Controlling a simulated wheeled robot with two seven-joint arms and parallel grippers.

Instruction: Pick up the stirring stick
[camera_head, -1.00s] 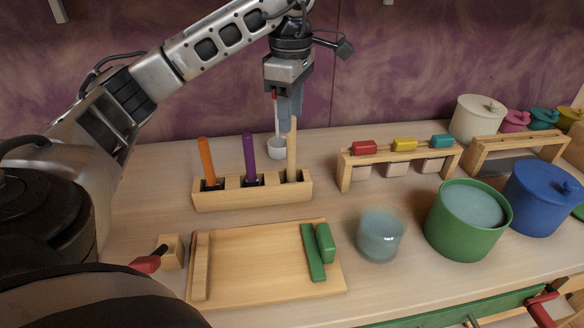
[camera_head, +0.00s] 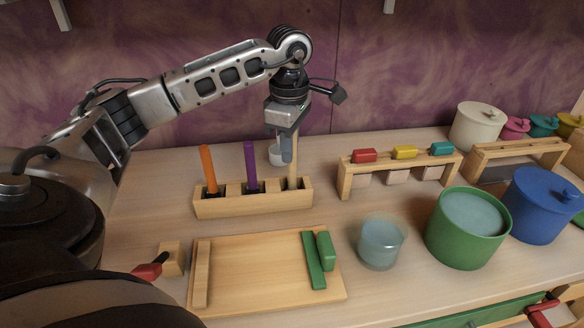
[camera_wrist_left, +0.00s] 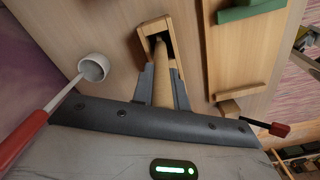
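A wooden rack (camera_head: 222,206) holds an orange stick (camera_head: 208,168), a purple stick (camera_head: 250,166) and a plain wooden stick, which I take as the stirring stick (camera_head: 293,176), upright in its right-hand slot. My left gripper (camera_head: 287,158) points down at the upper part of the plain stick. In the left wrist view the two fingers (camera_wrist_left: 163,88) sit close on both sides of the wooden stick (camera_wrist_left: 162,70) and appear shut on it. The stick's lower end is in the slot. My right gripper is not in view.
A wooden tray (camera_head: 258,270) with green pieces lies in front of the rack. A glass beaker (camera_head: 380,243), green pot (camera_head: 466,235) and blue pot (camera_head: 541,200) stand at the right. A white cup (camera_wrist_left: 93,67) on a red-handled rod is close beside my left gripper.

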